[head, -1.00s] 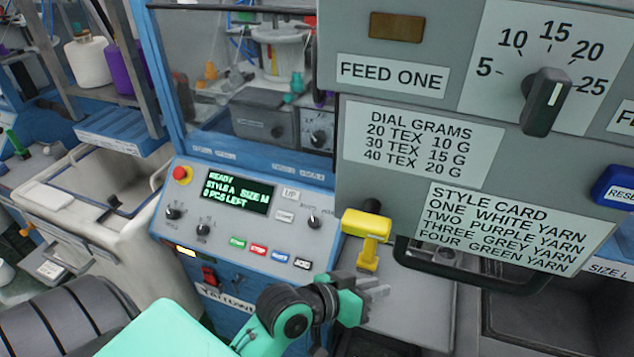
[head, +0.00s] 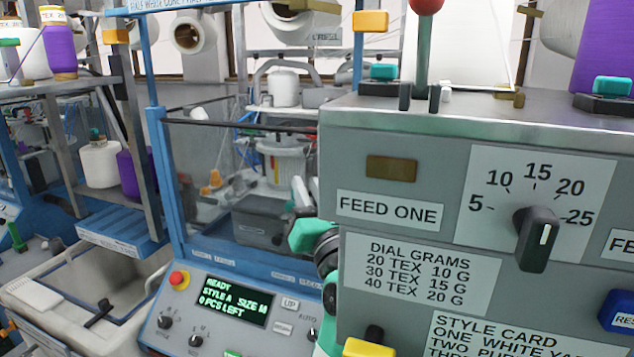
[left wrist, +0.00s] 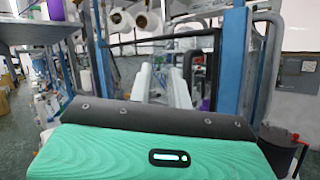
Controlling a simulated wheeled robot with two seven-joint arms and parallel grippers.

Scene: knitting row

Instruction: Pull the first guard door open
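The first guard door (head: 215,180) is a clear panel in the blue machine frame, upright in front of the knitting parts, with a dark bar (head: 240,125) along its top. It looks closed. My left gripper (head: 305,190) is raised in front of the door's right part, below the bar's right end and beside the grey feed box. Its pale fingers (left wrist: 161,85) point up and stand apart with nothing between them in the left wrist view. The dark bar also shows there (left wrist: 150,42), beyond the fingertips and apart from them. My right gripper is not in view.
The grey feed box (head: 400,165) with its dial stands close at the right of my left arm. Below the door is the control panel (head: 235,300) with a red button (head: 179,279). A blue post (left wrist: 233,60) rises right of the fingers in the left wrist view.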

